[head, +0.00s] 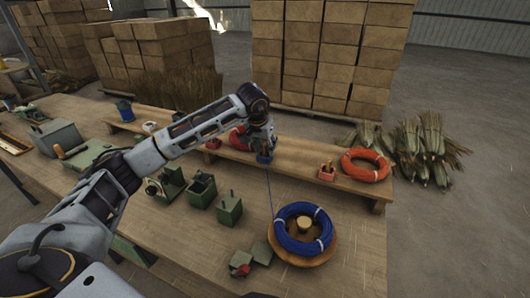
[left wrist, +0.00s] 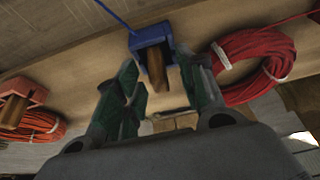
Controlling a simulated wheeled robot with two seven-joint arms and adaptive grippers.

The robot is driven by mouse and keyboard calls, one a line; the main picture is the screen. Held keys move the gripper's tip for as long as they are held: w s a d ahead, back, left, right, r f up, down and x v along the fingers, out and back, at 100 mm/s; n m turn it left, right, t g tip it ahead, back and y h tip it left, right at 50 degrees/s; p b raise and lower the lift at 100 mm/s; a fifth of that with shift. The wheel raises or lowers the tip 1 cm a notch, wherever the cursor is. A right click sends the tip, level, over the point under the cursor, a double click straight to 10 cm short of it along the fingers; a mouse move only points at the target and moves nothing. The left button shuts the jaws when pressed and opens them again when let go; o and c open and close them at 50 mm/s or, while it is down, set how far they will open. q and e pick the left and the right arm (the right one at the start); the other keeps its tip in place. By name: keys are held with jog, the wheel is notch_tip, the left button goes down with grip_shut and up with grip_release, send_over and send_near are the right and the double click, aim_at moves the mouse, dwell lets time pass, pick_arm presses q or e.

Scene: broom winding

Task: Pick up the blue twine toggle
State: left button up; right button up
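The blue twine toggle shows in the left wrist view as a wooden peg (left wrist: 159,82) in a blue slotted holder (left wrist: 153,57). In the head view the blue holder (head: 264,158) stands on the raised wooden shelf, just below my left gripper (head: 264,147). In the left wrist view my left gripper (left wrist: 160,78) is open, with one green-padded finger on each side of the peg; I cannot tell whether they touch it. Blue twine (head: 269,188) runs from the holder to a blue coil (head: 301,242) on a round wooden disc. My right gripper is not in view.
A red coil (left wrist: 252,62) lies close beside the blue holder. An orange coil (head: 366,165) and a red holder (head: 327,172) with a peg sit farther right on the shelf (head: 300,172). Green boxes (head: 229,211) stand on the table left of the blue coil.

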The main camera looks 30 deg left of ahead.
aim_at(265, 144)
pick_arm(q)
grip_shut()
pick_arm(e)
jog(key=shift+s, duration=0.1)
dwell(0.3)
pick_arm(q)
notch_tip(265, 144, up, 9)
jog(key=shift+f+p, duration=0.15)
jog(key=shift+p, duration=0.15)
jog(key=shift+r, duration=0.65)
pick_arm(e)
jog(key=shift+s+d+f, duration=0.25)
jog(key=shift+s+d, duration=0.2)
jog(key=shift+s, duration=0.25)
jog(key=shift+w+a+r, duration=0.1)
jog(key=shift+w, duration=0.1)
